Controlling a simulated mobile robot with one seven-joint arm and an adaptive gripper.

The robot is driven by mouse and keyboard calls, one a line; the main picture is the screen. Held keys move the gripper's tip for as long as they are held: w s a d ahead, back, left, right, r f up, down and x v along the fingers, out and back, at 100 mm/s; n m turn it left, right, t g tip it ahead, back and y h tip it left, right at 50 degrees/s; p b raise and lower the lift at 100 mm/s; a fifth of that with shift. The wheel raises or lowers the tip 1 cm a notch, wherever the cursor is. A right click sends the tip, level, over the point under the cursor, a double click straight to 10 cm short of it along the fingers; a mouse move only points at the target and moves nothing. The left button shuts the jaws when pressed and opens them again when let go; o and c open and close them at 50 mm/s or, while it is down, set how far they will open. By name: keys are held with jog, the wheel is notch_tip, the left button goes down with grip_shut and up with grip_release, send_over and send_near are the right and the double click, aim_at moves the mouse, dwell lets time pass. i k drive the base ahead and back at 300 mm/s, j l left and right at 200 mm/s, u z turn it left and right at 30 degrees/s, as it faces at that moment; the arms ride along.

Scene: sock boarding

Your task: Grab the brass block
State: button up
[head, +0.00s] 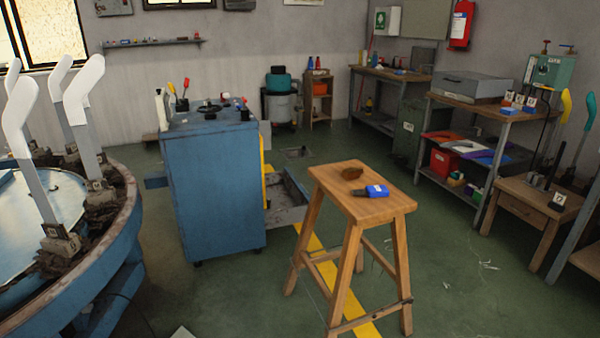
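I cannot make out a clear brass block. A small dark brown, rounded lump (351,174) lies on the seat of a wooden stool (343,198) right of the middle; I cannot tell what it is made of. A blue object (377,191) with a pale label and a short dark end lies in front of it on the same seat, slightly apart. My gripper is not in view.
A blue cabinet (213,195) with tools on top stands left of the stool. A round blue machine (105,240) with upright white sock forms fills the left. Workbenches (500,110) line the right. Green floor (455,285) is mostly clear around the stool.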

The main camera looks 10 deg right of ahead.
aim_at(351, 172)
jog(key=z, duration=0.5)
jog(key=i+l+u, duration=0.25)
jog(key=i+l, duration=0.2)
jog(key=l, duration=0.15)
jog(key=i+l+u, duration=0.15)
jog(key=l, duration=0.2)
jog(key=i+l+u, duration=0.3)
jog(key=l, duration=0.45)
jog(key=i+l+u, duration=0.1)
jog(key=i+l, duration=0.15)
jog(key=l, duration=0.15)
jog(key=i+l+u, duration=0.15)
jog(key=l, duration=0.25)
